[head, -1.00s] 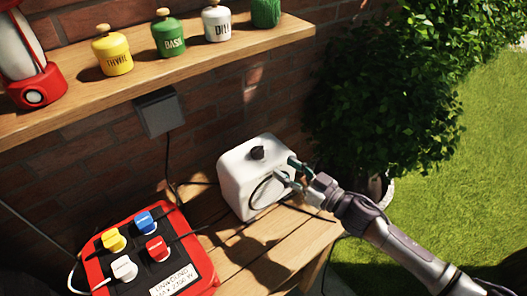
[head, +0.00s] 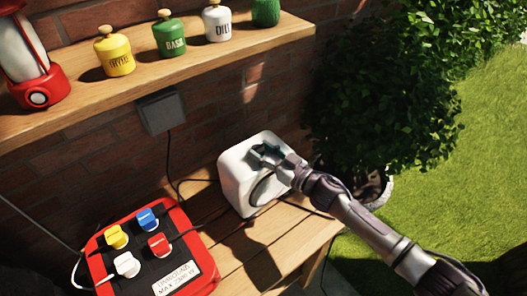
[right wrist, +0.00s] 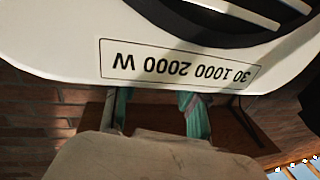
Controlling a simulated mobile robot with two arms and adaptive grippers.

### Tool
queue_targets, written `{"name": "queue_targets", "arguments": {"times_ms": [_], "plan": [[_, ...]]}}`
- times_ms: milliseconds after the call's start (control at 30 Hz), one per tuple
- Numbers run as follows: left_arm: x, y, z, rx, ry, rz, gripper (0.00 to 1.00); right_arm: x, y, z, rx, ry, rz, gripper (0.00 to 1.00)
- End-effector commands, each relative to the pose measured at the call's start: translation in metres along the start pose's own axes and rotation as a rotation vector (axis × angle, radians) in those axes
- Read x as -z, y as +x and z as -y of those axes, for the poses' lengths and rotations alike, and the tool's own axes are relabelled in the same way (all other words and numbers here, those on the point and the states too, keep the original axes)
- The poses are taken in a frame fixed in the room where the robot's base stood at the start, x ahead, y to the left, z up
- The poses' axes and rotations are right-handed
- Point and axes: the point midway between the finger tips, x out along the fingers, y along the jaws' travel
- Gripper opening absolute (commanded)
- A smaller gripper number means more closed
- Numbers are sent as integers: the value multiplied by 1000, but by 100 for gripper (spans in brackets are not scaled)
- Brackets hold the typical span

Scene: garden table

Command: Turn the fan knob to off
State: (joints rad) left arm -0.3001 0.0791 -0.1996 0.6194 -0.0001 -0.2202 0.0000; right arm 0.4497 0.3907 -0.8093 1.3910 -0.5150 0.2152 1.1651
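The fan is a white, rounded box (head: 233,183) standing on the wooden table, with a dark round grille on its front. In the right wrist view its white face (right wrist: 60,35) fills the top, with an upside-down label reading 30 1000 2000 W (right wrist: 180,62). The dark knob on its top is hidden behind my right gripper (head: 263,153). The gripper's teal fingers are at the knob's place on top of the fan. In the right wrist view the fingers (right wrist: 158,108) stand apart; their contact with the knob is hidden. My left gripper is not in view.
A red power strip (head: 92,262) with several coloured plugs lies left of the fan. A wooden shelf (head: 200,68) with jars and a red lantern (head: 38,85) is above. A cable runs behind the fan to a grey wall box (head: 160,112). A bush (head: 385,110) stands right.

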Motion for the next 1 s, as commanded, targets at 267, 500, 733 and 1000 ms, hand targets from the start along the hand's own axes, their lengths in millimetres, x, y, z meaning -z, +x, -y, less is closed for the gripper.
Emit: {"name": "queue_targets", "arguments": {"times_ms": [267, 500, 733, 1000], "plan": [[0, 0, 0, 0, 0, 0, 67, 1, 1, -2, 32, -3, 3, 7], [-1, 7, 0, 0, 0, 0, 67, -1, 2, -7, 215, -4, 15, 7], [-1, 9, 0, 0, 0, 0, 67, 0, 1, -7, 275, 4, 20, 7], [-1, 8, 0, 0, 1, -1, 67, 1, 0, -7, 273, 5, 20, 51]]}}
